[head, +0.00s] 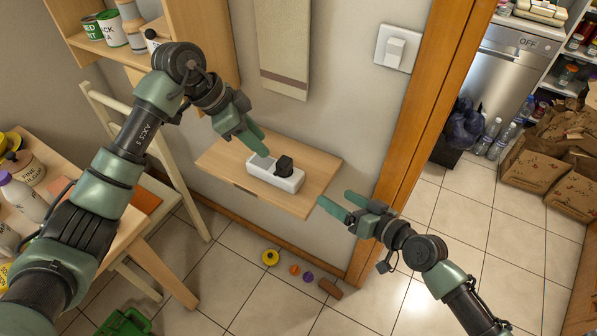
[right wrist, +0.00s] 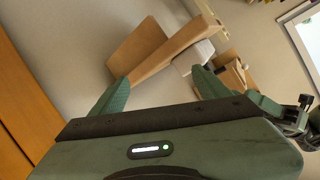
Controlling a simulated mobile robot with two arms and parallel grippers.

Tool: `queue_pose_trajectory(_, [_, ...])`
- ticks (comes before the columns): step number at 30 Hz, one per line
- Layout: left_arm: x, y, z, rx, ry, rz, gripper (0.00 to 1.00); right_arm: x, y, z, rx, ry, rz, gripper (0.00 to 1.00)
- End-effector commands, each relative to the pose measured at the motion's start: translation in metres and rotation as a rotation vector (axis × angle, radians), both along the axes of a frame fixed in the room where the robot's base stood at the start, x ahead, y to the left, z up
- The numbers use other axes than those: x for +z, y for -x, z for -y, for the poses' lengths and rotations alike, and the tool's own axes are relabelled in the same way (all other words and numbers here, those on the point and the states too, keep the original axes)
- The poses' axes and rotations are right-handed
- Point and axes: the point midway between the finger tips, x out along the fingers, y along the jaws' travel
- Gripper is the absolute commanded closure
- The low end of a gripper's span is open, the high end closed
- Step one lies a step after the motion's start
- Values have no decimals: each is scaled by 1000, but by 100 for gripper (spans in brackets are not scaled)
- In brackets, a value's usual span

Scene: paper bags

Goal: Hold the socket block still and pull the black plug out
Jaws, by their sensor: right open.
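The white socket block (head: 262,172) lies on a small wooden wall shelf (head: 226,162). The black plug (head: 284,166) stands up from the middle or right part of its top. My left gripper (head: 259,148) points down at the block's back left end, its fingertips at or just above it. I cannot tell whether its fingers are apart or whether they touch the block. My right gripper (head: 333,204) is open and empty, in front of the shelf's right corner, apart from block and plug. In the right wrist view its fingers (right wrist: 160,90) are spread, with a white shape, likely the block (right wrist: 193,57), beyond.
A wooden door frame (head: 410,110) rises right of the shelf. A light switch (head: 397,48) and a hanging cloth (head: 285,45) are on the wall. A chair (head: 170,170) and a table with bottles (head: 30,170) stand at left. Small coloured items (head: 270,257) lie on the floor below.

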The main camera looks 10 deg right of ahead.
Motion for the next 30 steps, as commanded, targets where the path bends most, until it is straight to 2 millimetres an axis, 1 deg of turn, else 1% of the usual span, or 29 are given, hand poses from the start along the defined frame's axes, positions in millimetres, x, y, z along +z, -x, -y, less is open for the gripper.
queue_pose_trajectory(1, [0, 0, 0, 0, 0, 0, 64, 24, -9, -16, 61, 9, 48, 24])
queue_pose_trajectory(3, [0, 0, 0, 0, 0, 0, 64, 39, -22, -39, 164, 67, 102, 24])
queue_pose_trajectory(4, [0, 0, 0, 0, 0, 0, 64, 41, -27, -47, 202, 97, 118, 24])
queue_pose_trajectory(6, [0, 0, 0, 0, 0, 0, 64, 41, -39, -62, 282, 173, 152, 24])
queue_pose_trajectory(9, [0, 0, 0, 0, 0, 0, 64, 39, -53, -79, 381, 268, 194, 24])
queue_pose_trajectory(14, [0, 0, 0, 0, 0, 0, 64, 37, -65, -93, 478, 361, 234, 24])
queue_pose_trajectory(20, [0, 0, 0, 0, 0, 0, 64, 31, -75, -107, 505, 386, 246, 24])
queue_pose_trajectory(27, [0, 0, 0, 0, 0, 0, 64, 17, -95, -135, 503, 384, 244, 24])
queue_pose_trajectory(30, [0, 0, 0, 0, 0, 0, 64, 12, -102, -144, 501, 385, 244, 24])
